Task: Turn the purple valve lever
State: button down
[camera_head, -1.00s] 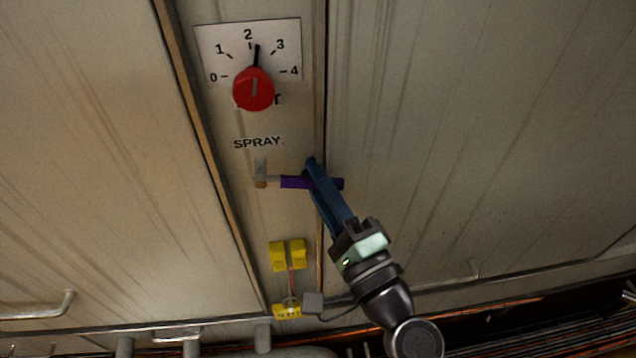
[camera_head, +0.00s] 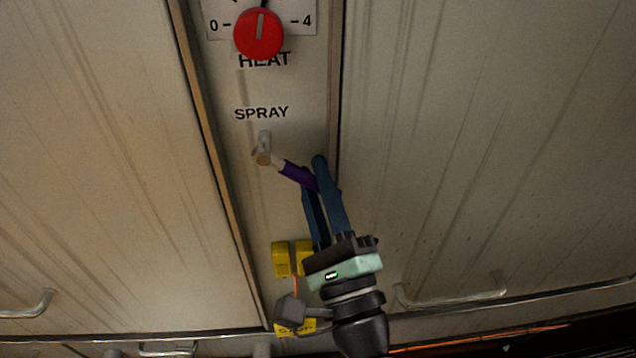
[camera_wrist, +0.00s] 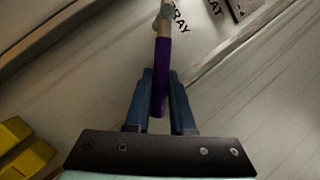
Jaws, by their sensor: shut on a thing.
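The purple valve lever (camera_head: 297,173) sticks out from a metal valve stem (camera_head: 263,150) on the panel under the SPRAY label. In the head view it slants down to the right. My gripper (camera_head: 313,176) has its blue fingers on either side of the lever's outer end and is shut on it. In the wrist view the purple lever (camera_wrist: 161,75) runs between the two fingers (camera_wrist: 160,90), its free end between them. Part of the lever's end is hidden behind a finger in the head view.
A red HEAT knob (camera_head: 258,34) sits on a numbered dial above. Yellow blocks (camera_head: 281,259) are on the panel below the lever, close to my gripper's left side. Door handles (camera_head: 455,293) stick out low on the right. The broad panel at right is otherwise clear.

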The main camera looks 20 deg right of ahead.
jog(key=shift+f, duration=0.1)
jog(key=c, duration=0.8)
grip_release()
jog(key=shift+o, duration=0.2)
jog(key=shift+s+f+b, duration=0.3)
jog(key=shift+s+b, duration=0.05)
jog(key=shift+s, duration=0.1)
jog(key=b+v, duration=0.7)
jog(key=v, duration=0.4)
jog(key=shift+s, duration=0.5)
